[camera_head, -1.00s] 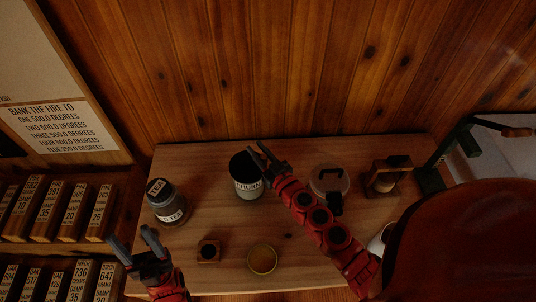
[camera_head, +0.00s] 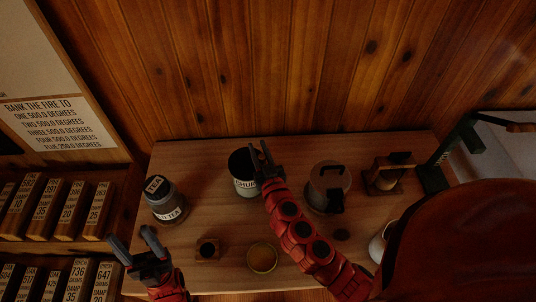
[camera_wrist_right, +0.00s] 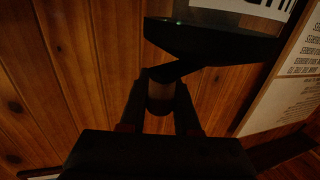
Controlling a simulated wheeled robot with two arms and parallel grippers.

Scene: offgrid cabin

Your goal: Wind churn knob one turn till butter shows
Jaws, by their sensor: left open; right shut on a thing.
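The churn (camera_head: 242,185), a pot with a dark open-looking top and a pale label, stands upright at the back middle of the table. My right gripper (camera_head: 263,158) is at its right rim. In the right wrist view my right gripper (camera_wrist_right: 160,98) is shut on the churn knob (camera_wrist_right: 160,92), a small rounded piece under a black crank arm (camera_wrist_right: 205,42). The churn's pale label (camera_wrist_right: 250,6) shows at the top there. No butter can be made out. My left gripper (camera_head: 132,246) is open and empty at the table's front left.
A tea jar (camera_head: 168,208) stands left of the churn. A small wooden block (camera_head: 207,250) and a yellowish round dish (camera_head: 262,257) lie in front. A clear jar with a black handle (camera_head: 320,195) and a wooden stand (camera_head: 385,178) are to the right. A plank wall (camera_head: 280,70) rises behind.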

